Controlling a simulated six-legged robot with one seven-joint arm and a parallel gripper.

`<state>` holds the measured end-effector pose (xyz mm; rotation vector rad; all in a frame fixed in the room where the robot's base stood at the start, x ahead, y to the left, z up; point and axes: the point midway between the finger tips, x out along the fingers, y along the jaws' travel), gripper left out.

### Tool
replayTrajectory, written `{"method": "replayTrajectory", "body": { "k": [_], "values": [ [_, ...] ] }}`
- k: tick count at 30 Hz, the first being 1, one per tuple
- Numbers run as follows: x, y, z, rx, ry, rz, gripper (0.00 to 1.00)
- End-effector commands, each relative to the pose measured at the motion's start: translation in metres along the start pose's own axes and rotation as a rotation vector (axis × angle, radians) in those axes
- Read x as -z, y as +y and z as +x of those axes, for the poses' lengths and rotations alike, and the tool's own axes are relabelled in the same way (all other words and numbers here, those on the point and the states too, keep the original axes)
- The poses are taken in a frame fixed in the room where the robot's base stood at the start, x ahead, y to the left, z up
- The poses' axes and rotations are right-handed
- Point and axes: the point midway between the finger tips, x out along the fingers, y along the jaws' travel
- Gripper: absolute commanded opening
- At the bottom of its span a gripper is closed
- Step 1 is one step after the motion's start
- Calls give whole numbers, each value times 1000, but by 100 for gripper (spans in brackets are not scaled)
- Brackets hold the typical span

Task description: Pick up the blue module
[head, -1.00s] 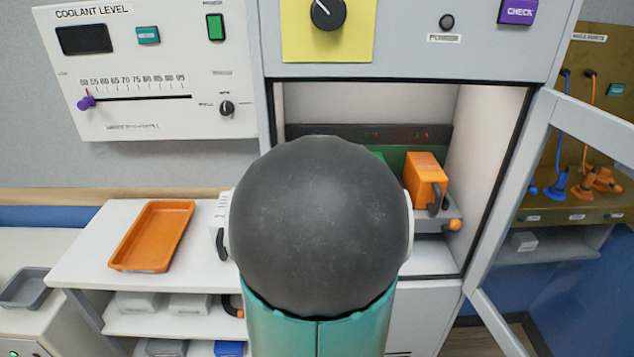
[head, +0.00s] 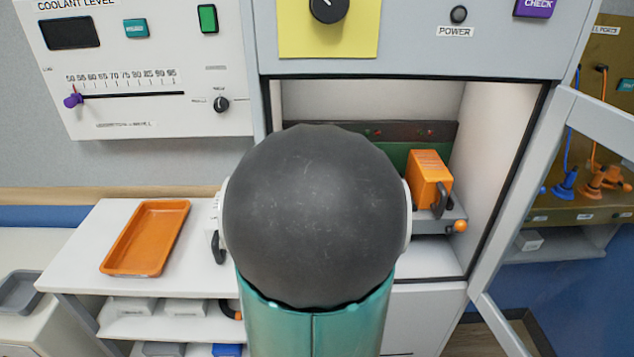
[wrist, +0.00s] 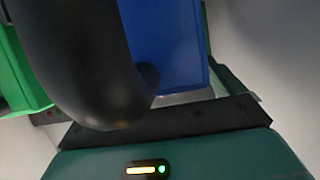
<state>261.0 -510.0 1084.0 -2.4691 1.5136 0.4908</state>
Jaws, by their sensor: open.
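The blue module (wrist: 168,45) fills the upper middle of the wrist view, close to the camera. A thick black curved handle (wrist: 95,70) stands large in front of it and covers its left part. My gripper (wrist: 165,125) shows at the bottom of the wrist view as a dark edge and a teal body with small lights. It is open; its fingertips are not clear, and nothing is seen held. The handle is close to the gripper, but I cannot tell whether they touch. In the head view my arm hides the blue module and my gripper.
A green module (wrist: 20,70) is left of the blue one. An orange module (head: 428,180) with a black handle sits right in the open cabinet. The glass door (head: 530,180) stands open at right. An orange tray (head: 145,238) lies on the white counter (head: 85,262).

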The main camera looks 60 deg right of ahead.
Motion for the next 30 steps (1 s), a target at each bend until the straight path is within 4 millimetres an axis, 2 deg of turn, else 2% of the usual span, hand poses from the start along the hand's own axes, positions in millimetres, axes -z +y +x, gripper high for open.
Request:
{"method": "replayTrajectory", "body": {
  "k": [4, 16, 30],
  "values": [
    [0, 0, -1, -1, 0, 0, 92],
    [0, 0, 0, 0, 0, 0, 13],
    [4, -1, 2, 1, 3, 0, 12]
  ]
}}
